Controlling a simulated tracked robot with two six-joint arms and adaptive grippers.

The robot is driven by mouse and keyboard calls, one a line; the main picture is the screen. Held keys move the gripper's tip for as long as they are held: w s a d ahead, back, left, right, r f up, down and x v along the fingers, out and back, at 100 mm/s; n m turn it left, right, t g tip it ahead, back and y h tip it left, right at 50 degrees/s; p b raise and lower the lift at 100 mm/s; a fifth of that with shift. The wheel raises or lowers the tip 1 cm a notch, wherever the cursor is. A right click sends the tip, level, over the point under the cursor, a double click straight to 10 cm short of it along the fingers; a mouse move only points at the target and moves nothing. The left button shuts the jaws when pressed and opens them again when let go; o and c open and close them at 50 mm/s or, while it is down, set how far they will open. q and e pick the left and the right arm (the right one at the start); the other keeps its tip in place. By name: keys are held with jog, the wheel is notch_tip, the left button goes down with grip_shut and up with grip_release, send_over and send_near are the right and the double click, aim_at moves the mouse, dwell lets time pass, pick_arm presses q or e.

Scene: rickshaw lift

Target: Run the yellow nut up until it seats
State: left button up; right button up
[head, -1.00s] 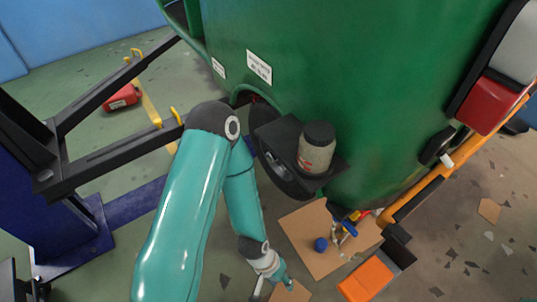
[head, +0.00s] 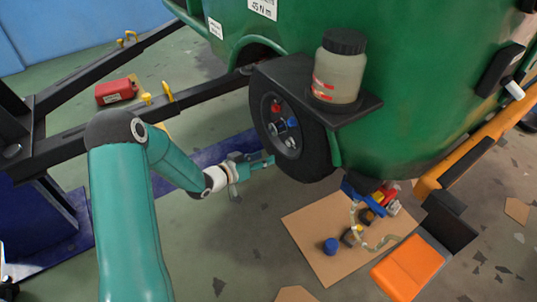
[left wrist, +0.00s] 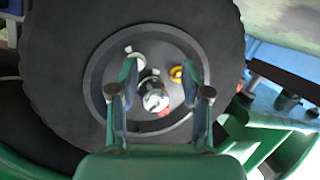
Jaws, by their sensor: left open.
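The yellow nut (left wrist: 177,74) shows in the left wrist view on the wheel's recessed hub face, right of the central hub (left wrist: 155,95). I cannot make it out in the head view, nor tell whether it touches its seat. The black-tyred wheel (head: 318,152) is under the green body; red (head: 276,107) and blue (head: 293,122) nuts show on its hub. My left gripper (head: 262,162) is beside the wheel. In the left wrist view its two fingers (left wrist: 160,78) are spread in front of the hub, empty, with the yellow nut inside the right finger. My right gripper is not in view.
A jar (head: 338,75) stands on the black ledge above the wheel. A cardboard sheet (head: 305,250) with a blue cap (head: 331,245) and tools lies below. An orange-lidded box (head: 410,268) is at right. A black frame bar (head: 100,130) crosses at left.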

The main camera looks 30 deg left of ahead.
pick_arm(q)
jog(key=s+a+r+m+t+h+b, duration=0.2)
jog(key=s+a+m+h+b, duration=0.3)
jog(key=a+b, duration=0.5)
jog(key=shift+m+y, duration=0.5)
jog(key=shift+y, duration=0.3)
jog(key=b+x, duration=0.4)
jog(key=x, duration=1.2)
jog(key=shift+w, duration=0.2)
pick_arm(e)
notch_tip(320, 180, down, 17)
pick_arm(q)
grip_shut()
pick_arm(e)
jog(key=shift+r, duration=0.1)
